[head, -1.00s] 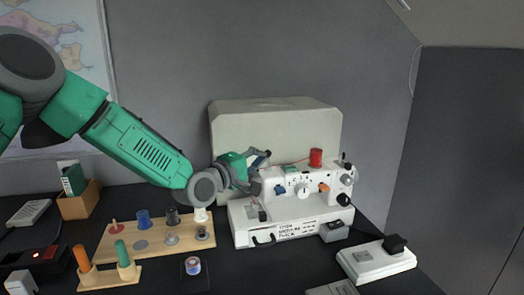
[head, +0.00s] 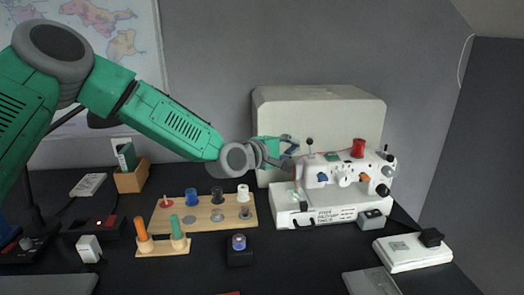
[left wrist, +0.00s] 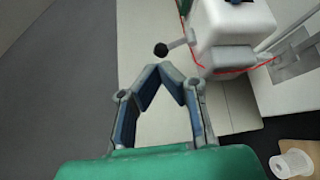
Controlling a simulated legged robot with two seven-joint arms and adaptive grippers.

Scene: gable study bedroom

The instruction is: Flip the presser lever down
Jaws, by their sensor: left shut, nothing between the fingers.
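The white sewing machine (head: 345,181) stands at the back of the dark desk, in front of a cream case. A lever with a black ball knob (head: 309,142) stands up at the left end of its head; it also shows in the left wrist view (left wrist: 161,49), sticking out from the white head. My left gripper (head: 291,147) is just left of this knob in the head view. In the left wrist view its fingertips (left wrist: 160,69) are together and empty, just below the knob with a small gap in the picture. My right gripper is not in view.
The cream case (head: 318,103) stands close behind the gripper and the machine. A wooden spool board (head: 170,217) lies to the left of the machine. A red thread spool (head: 358,148) stands on top.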

